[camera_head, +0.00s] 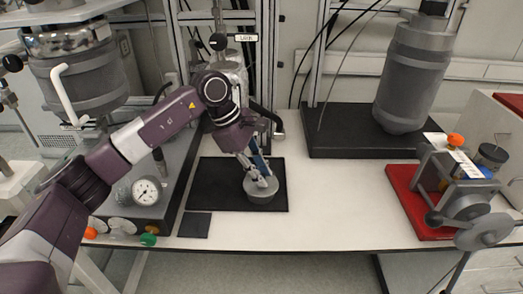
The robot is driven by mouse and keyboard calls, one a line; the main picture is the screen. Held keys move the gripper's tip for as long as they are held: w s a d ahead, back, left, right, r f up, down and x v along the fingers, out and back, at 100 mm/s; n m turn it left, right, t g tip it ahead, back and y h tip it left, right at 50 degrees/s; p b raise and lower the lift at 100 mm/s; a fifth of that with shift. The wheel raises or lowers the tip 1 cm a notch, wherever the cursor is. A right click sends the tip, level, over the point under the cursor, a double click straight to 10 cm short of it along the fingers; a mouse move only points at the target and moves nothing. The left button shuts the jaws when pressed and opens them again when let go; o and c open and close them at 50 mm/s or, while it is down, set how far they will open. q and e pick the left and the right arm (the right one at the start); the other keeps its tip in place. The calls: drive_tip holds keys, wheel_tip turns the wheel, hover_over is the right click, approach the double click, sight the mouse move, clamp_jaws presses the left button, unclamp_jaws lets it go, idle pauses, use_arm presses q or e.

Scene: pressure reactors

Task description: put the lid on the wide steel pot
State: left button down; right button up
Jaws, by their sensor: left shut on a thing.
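A short, wide, round steel pot (264,196) stands upright on a black mat (225,177) at the middle of the table. My left gripper (262,182) points down at the pot's top, its fingers close together over the middle. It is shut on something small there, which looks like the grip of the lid. The lid is largely hidden by the fingers. At this size I cannot tell the lid's edge from the pot's rim, or whether the two touch. My right gripper is not in view.
A reactor with a pressure gauge (146,191) stands on the left. A tall grey vessel (412,75) stands on a black base (340,133) at the back right. A red mat (403,198) with a grey device is at right. The table (335,205) is clear between.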

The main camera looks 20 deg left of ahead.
use_arm(q)
drive_tip(key=w+n, duration=0.1)
drive_tip(key=w+n+t, duration=0.1)
drive_tip(key=w+n, duration=0.1)
drive_tip(key=w+n+t+y, duration=0.1)
drive_tip(key=shift+w+a+r+n, duration=0.25)
drive_tip(key=shift+w+a+n, duration=0.05)
drive_tip(key=shift+w+n, duration=0.1)
drive_tip(key=w+a+f+n+t+y+b, duration=0.1)
drive_tip(key=w+a+f+n+y+b, duration=0.1)
drive_tip(key=w+f+n+b, duration=0.2)
wheel_tip(320, 180, down, 2)
drive_tip(key=shift+w+f+n+t+b, duration=0.3)
drive_tip(key=shift+w+n+b, duration=0.1)
drive_tip(key=shift+n, duration=0.3)
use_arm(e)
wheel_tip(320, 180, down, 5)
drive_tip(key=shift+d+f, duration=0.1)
use_arm(q)
drive_tip(key=shift+r, duration=0.15)
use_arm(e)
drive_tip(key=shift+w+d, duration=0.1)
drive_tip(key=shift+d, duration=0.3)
use_arm(q)
drive_tip(key=shift+s+b, duration=0.1)
drive_tip(key=shift+b, duration=0.2)
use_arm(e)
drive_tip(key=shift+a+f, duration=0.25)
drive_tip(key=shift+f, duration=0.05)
